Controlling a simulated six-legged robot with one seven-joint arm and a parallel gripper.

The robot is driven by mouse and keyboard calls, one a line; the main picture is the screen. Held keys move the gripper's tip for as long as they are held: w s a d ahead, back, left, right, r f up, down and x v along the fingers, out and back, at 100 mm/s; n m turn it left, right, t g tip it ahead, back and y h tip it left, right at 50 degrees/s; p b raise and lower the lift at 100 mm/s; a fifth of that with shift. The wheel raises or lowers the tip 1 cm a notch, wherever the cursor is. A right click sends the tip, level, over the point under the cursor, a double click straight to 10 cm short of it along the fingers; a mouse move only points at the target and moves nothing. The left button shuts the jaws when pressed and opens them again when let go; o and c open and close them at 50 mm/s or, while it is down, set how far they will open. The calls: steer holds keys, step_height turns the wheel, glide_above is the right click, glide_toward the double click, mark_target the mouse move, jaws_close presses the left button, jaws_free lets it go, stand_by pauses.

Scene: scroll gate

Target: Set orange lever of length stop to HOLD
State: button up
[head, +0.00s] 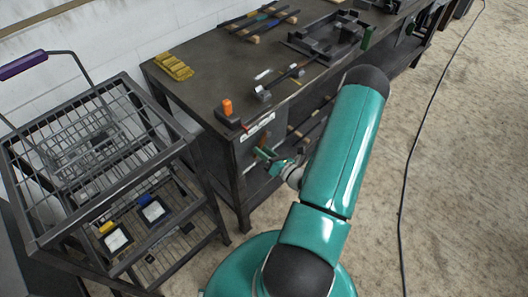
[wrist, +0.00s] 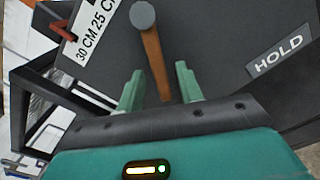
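The orange lever (wrist: 152,48) with a round grey knob shows in the wrist view on a dark panel. It slants from the knob at the top down between my fingers. The HOLD label (wrist: 281,51) is to the right of the lever, and a white strip reading 30 CM 25 C (wrist: 96,32) is to the left. My gripper (wrist: 160,72) is open, one green finger on each side of the lever in the picture; I cannot tell whether either touches it. In the head view my gripper (head: 275,158) is at the bench's front end, below a white label strip (head: 258,127).
A wire-shelf cart (head: 35,247) stands left. A black cable (head: 412,150) crosses the open floor at right.

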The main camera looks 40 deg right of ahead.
jaws_close()
steer(key=shift+d+f, duration=0.1)
steer(key=d+n, duration=0.7)
steer(key=n, duration=0.7)
steer(key=shift+d, duration=0.15)
stand_by(0.7)
jaws_free()
